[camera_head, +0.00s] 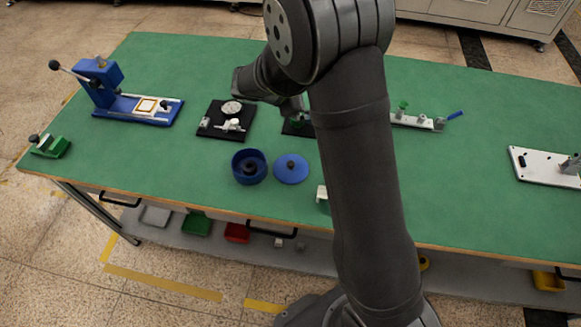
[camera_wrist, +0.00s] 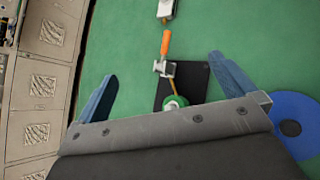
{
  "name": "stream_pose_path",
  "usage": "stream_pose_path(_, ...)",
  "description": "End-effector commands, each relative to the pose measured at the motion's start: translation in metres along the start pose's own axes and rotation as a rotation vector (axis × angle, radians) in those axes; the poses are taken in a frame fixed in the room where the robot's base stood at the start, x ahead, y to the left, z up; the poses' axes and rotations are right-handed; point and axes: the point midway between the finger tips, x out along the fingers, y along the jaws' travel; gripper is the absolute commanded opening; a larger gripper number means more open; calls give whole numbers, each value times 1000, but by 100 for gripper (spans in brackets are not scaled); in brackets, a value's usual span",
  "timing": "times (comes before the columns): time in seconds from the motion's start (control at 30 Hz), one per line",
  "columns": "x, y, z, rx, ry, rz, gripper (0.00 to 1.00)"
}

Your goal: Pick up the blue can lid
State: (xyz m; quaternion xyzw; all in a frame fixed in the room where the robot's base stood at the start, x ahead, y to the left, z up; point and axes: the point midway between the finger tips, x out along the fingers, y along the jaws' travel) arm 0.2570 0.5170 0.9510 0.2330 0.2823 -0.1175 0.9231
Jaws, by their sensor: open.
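The blue can lid (camera_head: 291,172) is a flat round disc with a dark knob, lying on the green table just right of the open blue can (camera_head: 249,177). In the wrist view a blue disc with a dark knob, which looks like the lid (camera_wrist: 303,108), shows at the right edge, partly cut off. My gripper (camera_wrist: 165,69) is open, its two blue fingers wide apart with nothing held. It is over a black plate fixture (camera_wrist: 190,74) with an orange-handled clamp. The lid is outside the fingers, beyond the right one. The head view mostly hides the gripper behind my arm.
A blue press (camera_head: 105,85) stands at the table's back left. A black plate with a round metal piece (camera_head: 232,108) lies behind the can. A white plate fixture (camera_head: 545,165) is at far right.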

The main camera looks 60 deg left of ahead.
Motion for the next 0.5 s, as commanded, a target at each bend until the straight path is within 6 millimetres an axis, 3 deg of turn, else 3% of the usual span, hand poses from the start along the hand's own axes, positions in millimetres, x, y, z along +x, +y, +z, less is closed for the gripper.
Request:
stream_pose_path(0.27, -31, -50, 22, 328, 236, -321, 100)
stream_pose_path(0.5, -83, -77, 26, 621, 477, -604, 100)
